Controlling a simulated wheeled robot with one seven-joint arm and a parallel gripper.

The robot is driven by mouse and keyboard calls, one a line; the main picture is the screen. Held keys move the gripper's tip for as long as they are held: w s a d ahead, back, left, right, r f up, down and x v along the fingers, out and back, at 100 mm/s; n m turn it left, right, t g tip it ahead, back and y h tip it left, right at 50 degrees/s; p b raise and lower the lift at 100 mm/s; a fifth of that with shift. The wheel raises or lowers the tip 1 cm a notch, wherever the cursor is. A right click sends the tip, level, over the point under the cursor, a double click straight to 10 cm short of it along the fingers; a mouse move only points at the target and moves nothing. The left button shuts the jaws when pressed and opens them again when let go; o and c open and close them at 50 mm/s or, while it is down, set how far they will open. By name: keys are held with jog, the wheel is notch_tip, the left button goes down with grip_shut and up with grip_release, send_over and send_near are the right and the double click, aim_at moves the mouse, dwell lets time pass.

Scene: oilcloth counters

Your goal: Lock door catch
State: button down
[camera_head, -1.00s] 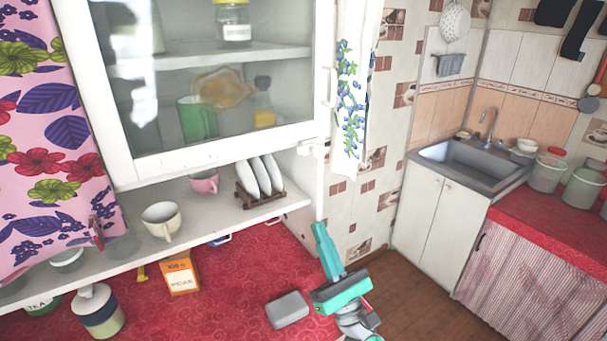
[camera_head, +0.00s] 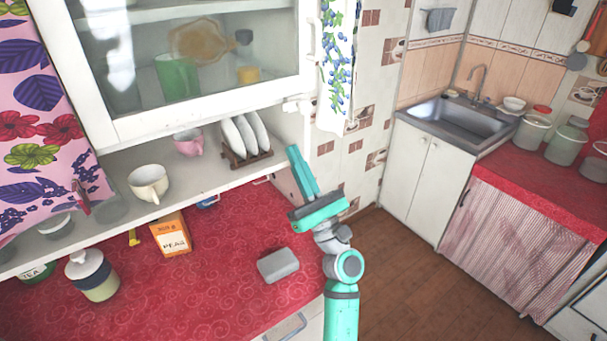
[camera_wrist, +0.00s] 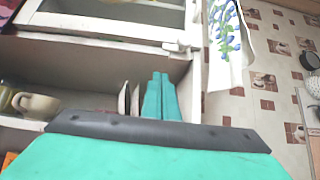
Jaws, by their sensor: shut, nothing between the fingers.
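The white glass-fronted cabinet door (camera_head: 200,108) looks closed, with its handle (camera_head: 311,38) on the right edge. A small white catch (camera_head: 298,105) sits at the door's lower right corner; it also shows in the wrist view (camera_wrist: 178,47). Its exact turn is too small to tell. My teal gripper (camera_head: 293,150) is shut and empty, pointing up, below the catch and apart from it in the picture. In the wrist view its fingertips (camera_wrist: 160,74) sit side by side in front of the open shelf, below and slightly left of the catch.
A rack with plates (camera_head: 246,158), a pink cup (camera_head: 188,142) and a cream cup (camera_head: 149,182) stand on the shelf left of my gripper. A blue-flowered towel (camera_head: 337,80) hangs right of the catch. A grey box (camera_head: 278,265) lies on the red counter (camera_head: 215,290).

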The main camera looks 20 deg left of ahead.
aim_at(297, 107)
notch_tip(297, 107, up, 6)
jog(key=w+a, duration=0.1)
jog(key=a, duration=0.1)
jog(key=shift+w+r, duration=0.2)
jog(key=shift+w, duration=0.05)
